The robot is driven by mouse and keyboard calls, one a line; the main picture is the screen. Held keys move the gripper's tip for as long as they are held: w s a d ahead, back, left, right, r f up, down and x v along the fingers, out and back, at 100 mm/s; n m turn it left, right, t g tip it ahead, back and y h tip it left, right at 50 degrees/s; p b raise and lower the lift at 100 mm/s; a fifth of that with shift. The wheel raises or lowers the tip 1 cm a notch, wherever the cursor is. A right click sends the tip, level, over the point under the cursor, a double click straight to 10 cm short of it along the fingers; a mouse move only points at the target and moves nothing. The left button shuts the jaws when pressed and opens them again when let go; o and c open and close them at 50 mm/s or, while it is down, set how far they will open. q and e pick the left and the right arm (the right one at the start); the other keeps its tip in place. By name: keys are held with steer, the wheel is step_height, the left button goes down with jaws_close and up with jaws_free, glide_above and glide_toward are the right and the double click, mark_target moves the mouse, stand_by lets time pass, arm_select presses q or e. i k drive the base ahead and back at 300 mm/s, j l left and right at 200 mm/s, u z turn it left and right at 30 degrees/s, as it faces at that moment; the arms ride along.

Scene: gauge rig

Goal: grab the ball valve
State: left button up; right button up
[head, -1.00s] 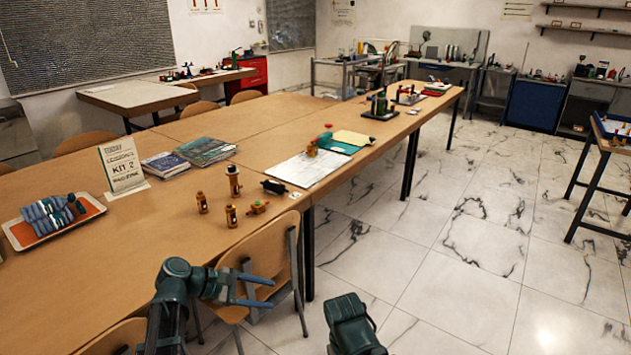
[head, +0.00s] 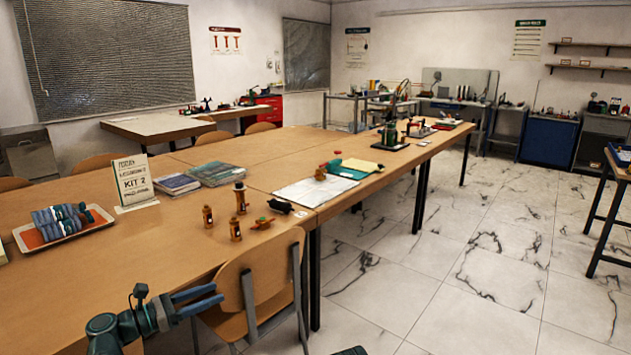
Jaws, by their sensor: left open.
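A small brass fitting with an orange-red part and a green end (head: 264,223) lies near the table's front edge; it looks like the ball valve, but it is too small to be sure. Upright brass fittings stand beside it: a tall one (head: 240,198), a short one (head: 235,230) and another short one (head: 207,216). My left gripper (head: 217,293) is open and empty, in front of the table and lower in the picture, well apart from the fittings. Only a dark sliver of what seems my right arm shows at the bottom edge; its gripper is out of view.
A wooden chair (head: 255,275) stands against the table's front edge, beside my left gripper. A black fitting (head: 280,206) lies behind the small fitting. A white sheet (head: 310,191) bears another brass piece (head: 320,174). A tray (head: 100,222) and a sign (head: 133,182) stand left.

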mark_target(321, 175)
steer(key=i+l+u, duration=0.2)
steer(key=i+l, duration=0.8)
steer(key=i, duration=0.35)
steer(key=i+l+u, duration=0.2)
steer(key=i+l, duration=0.95)
steer(key=i+l+u, duration=0.15)
steer(key=i, duration=0.25)
steer(key=i+l+u, duration=0.1)
steer(key=i+l, duration=0.25)
